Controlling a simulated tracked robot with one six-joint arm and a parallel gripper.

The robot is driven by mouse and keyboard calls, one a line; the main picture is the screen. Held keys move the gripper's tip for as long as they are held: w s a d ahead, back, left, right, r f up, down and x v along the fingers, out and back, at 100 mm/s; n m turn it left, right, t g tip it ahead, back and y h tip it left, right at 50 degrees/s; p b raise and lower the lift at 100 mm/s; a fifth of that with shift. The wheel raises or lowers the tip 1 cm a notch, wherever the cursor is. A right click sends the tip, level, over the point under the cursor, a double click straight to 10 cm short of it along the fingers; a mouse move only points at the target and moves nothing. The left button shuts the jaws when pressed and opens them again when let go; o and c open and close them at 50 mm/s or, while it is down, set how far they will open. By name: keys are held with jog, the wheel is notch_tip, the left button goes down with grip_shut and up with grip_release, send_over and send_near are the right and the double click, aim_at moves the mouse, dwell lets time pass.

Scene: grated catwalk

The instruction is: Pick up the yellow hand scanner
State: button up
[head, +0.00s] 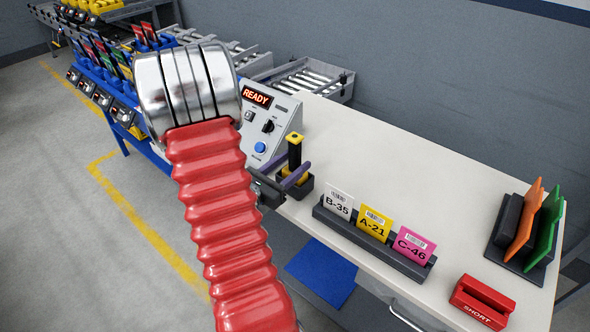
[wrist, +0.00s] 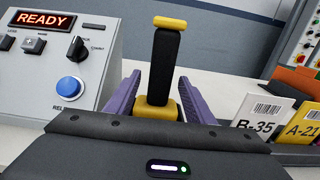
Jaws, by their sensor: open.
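The yellow hand scanner (head: 294,152) stands upright with a black handle and a yellow top, in a dark holder (head: 305,187) at the table's near edge. It also shows in the wrist view (wrist: 166,62), straight ahead, with a yellow lower part. My gripper (head: 294,173) is at the scanner, its purple fingers apart. In the wrist view my gripper (wrist: 158,95) has one finger on each side of the scanner's lower part; I cannot tell whether either touches it. My wrist housing hides the scanner's base there.
A control box (head: 266,125) reading READY stands left of the scanner. A card rack (head: 372,240) with cards B-35, A-21 and C-46 is close on the right. A red SHORT block (head: 481,302) and a rack of coloured panels (head: 522,240) are farther right. The table's middle is clear.

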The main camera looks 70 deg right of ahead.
jog(key=x, duration=0.5)
jog(key=shift+d+f, duration=0.1)
jog(key=shift+f, duration=0.15)
dwell(0.5)
grip_shut()
dwell(0.4)
